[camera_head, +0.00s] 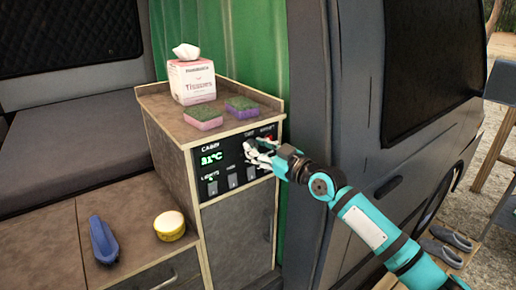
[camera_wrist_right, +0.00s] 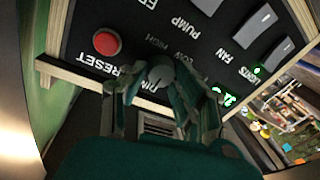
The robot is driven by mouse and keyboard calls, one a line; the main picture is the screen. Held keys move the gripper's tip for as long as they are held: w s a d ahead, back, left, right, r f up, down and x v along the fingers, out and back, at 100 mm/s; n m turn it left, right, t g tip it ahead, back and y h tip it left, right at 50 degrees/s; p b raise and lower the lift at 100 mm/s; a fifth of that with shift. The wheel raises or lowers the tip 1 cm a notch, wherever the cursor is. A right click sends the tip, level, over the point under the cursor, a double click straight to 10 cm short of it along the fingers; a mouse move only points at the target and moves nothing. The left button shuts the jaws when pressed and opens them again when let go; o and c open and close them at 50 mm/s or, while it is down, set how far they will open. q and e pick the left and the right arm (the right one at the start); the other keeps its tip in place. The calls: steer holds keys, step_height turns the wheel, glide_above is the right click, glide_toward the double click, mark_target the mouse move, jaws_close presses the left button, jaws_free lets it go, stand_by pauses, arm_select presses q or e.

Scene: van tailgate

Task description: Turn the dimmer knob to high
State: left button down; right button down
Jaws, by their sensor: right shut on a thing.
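My right gripper (camera_head: 262,155) reaches from the right to the control panel (camera_head: 206,190) on the cabinet front. In the wrist view my right gripper (camera_wrist_right: 155,92) is shut on the dimmer knob (camera_wrist_right: 160,72), a grey round knob, with fingers on both sides. Labels reading DIM, LOW and HIGH are around the knob, partly covered by the fingers. Which mark the knob points to is not clear. In the head view the gripper hides the knob. My left gripper is not in view.
Close to the knob are a red reset button (camera_wrist_right: 107,43) and the fan switch (camera_wrist_right: 254,26) and lights switch (camera_wrist_right: 276,54). On the cabinet top stand a tissue box (camera_head: 192,82) and two sponges (camera_head: 203,117). A blue brush (camera_head: 103,240) and yellow tin (camera_head: 169,225) lie lower left.

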steer(key=m+b, duration=0.2)
steer(key=m, duration=0.1)
steer(key=shift+f+m+t, duration=0.15)
steer(key=shift+m+t, duration=0.15)
steer(key=shift+m, duration=0.1)
steer(key=m, duration=0.6)
steer(key=shift+t, duration=0.4)
steer(key=m+p, duration=0.1)
steer(key=m, duration=0.2)
steer(key=shift+p, duration=0.3)
steer(key=m+t+p, duration=0.1)
steer(key=m, duration=0.2)
steer(key=shift+a+h, duration=0.1)
steer(key=shift+h, duration=0.2)
steer(key=m+p, duration=0.3)
steer(key=m, duration=0.1)
steer(key=shift+t+h, duration=0.3)
steer(key=shift+h, duration=0.1)
steer(key=shift+m+h+p, duration=0.3)
steer(key=shift+m+p, duration=1)
steer(key=shift+m, duration=0.9)
steer(key=shift+s, duration=0.1)
